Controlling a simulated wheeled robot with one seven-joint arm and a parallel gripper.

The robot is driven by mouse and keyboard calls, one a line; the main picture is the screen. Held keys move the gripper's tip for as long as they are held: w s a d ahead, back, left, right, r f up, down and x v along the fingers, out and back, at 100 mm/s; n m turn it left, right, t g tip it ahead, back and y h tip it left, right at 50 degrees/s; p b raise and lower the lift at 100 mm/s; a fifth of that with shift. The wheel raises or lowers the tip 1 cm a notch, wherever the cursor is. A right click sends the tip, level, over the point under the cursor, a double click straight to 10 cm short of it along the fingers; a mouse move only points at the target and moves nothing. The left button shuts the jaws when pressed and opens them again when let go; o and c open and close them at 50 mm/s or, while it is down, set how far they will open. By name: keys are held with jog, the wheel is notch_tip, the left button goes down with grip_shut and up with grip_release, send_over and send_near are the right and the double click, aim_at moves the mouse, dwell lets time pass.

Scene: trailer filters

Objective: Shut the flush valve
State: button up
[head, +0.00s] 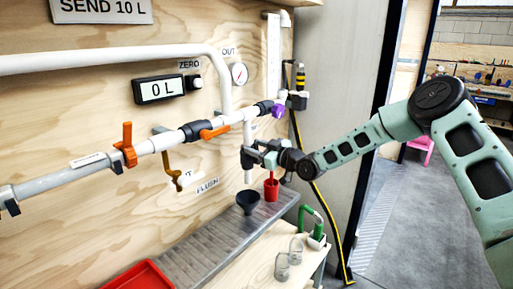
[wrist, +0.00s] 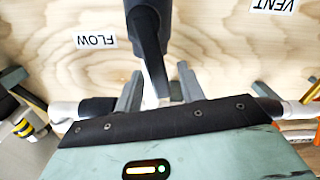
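My gripper (head: 253,154) is in front of the board, by a vertical white pipe (head: 248,131) under the main pipe. In the wrist view my gripper (wrist: 158,76) has its two grey fingers apart, with a dark lever-like part (wrist: 149,48) reaching down between them. A gap shows on the right finger's side; whether the left finger touches is unclear. A FLUSH label (head: 207,185) is on the board left of my gripper. A mustard handle (head: 172,166) hangs left of that label. I cannot tell for certain which handle belongs to the flush valve.
An orange valve (head: 127,145), an orange lever (head: 214,132) and a purple handle (head: 278,111) sit along the pipe. The display (head: 158,90) reads 0 L.

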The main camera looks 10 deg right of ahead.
grip_shut()
jog(key=shift+f+b, duration=0.15)
jog(key=shift+b, duration=0.15)
jog(key=s+a+f+n+b, duration=0.1)
jog(key=f+n+b, duration=0.2)
jog(key=n+b, duration=0.4)
jog(key=s+a+f+n+b, duration=0.1)
jog(key=n+b, duration=0.7)
jog(key=b, duration=1.1)
jog(key=shift+s+a+f, duration=0.35)
jog(key=shift+a+f, duration=0.45)
jog(key=shift+f, duration=0.1)
jog(key=shift+n+b, duration=0.3)
grip_release()
